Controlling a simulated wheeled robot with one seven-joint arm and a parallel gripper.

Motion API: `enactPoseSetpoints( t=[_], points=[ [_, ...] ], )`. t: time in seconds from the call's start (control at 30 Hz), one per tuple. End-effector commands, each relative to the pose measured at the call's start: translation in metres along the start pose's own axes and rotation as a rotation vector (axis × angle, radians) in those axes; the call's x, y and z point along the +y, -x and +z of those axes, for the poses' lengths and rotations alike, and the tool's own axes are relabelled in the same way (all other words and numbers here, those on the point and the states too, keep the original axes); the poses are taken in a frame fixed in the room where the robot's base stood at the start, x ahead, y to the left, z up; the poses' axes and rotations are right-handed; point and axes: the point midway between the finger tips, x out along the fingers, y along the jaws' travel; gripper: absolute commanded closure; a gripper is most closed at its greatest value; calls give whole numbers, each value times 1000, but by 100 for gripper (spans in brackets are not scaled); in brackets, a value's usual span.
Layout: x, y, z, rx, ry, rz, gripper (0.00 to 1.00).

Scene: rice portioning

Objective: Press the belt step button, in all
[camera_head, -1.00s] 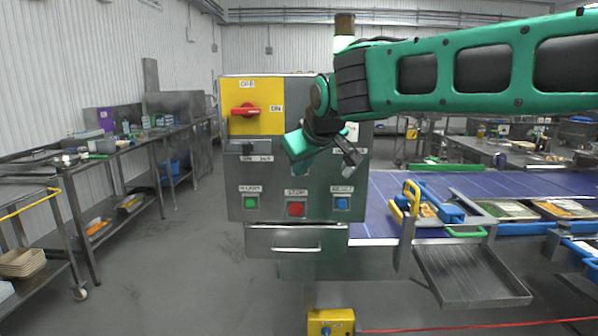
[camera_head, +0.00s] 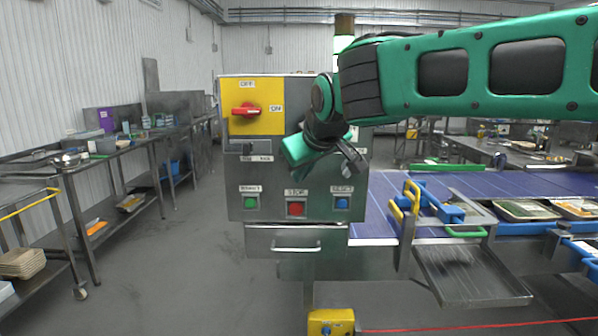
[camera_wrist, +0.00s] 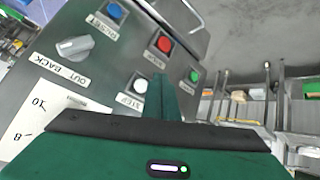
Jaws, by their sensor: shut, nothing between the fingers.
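The control box (camera_head: 270,185) stands ahead of me. In the wrist view the white step button (camera_wrist: 140,85) sits above its STEP label (camera_wrist: 128,101). My gripper (camera_wrist: 163,82) is shut and empty, its tip just right of the white button in that view; I cannot tell whether it touches the panel. In the head view my gripper (camera_head: 318,150) is in front of the upper right of the box, and it and my arm hide the step button. The green start button (camera_head: 251,202), red stop button (camera_head: 296,209) and blue reset button (camera_head: 342,203) line the lower panel.
A red rotary switch (camera_head: 246,110) is on the yellow plate. A grey knob (camera_wrist: 75,46) is left of the step button in the wrist view. The blue belt (camera_head: 380,200) with food trays (camera_head: 525,210) runs right. A yellow box (camera_head: 331,322) is on the floor.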

Motion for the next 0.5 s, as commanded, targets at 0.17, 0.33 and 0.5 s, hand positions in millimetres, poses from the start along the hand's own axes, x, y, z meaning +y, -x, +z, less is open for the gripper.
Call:
enactPoseSetpoints(
  t=[0.17, 0.33, 0.5],
  points=[
    [-8, 11, 8, 1, 1, -1, 100],
    [-12, 17, 11, 1, 1, 0, 100],
    [-12, 16, 11, 1, 1, 0, 100]
  ],
)
